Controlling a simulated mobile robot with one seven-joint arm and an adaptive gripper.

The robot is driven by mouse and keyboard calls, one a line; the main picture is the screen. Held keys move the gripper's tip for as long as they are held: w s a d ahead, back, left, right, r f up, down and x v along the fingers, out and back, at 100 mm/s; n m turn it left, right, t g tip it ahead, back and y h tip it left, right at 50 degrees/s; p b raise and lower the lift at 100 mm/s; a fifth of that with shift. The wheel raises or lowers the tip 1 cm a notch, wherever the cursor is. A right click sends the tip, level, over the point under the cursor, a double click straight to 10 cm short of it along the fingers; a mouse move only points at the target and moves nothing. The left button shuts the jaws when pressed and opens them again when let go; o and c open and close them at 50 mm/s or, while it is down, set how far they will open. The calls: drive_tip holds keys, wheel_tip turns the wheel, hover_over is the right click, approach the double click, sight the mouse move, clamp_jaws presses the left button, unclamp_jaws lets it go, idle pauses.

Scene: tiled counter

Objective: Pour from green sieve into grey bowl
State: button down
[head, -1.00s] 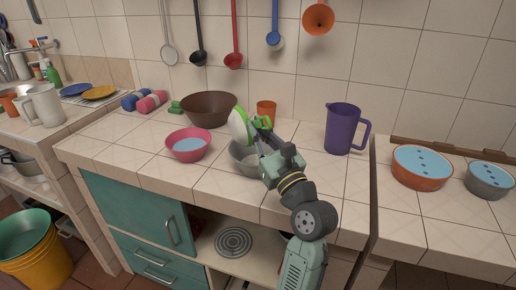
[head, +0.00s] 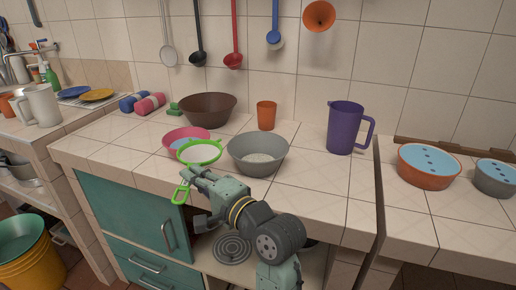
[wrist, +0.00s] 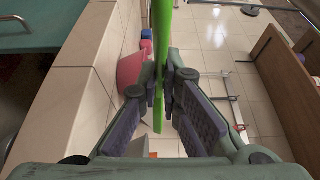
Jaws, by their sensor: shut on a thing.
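The green sieve (head: 200,152) has a green rim, a pale mesh and a green handle (head: 181,194). My gripper (head: 188,174) is shut on this handle, which also shows between the fingers in the wrist view (wrist: 160,75). The sieve is roughly level, left of the grey bowl and overlapping the front of the pink bowl in the head view. I cannot tell its exact height or whether anything lies in it.
A pink bowl (head: 178,135) with light blue contents is partly hidden behind the sieve. A brown bowl (head: 208,108), orange cup (head: 266,115) and purple jug (head: 345,128) stand behind and to the right. Tiles right of the grey bowl are clear.

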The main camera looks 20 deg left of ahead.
wheel_tip(320, 180, up, 5)
drive_tip(key=p, duration=0.5)
drive_tip(key=shift+r, duration=0.1)
idle(1.1)
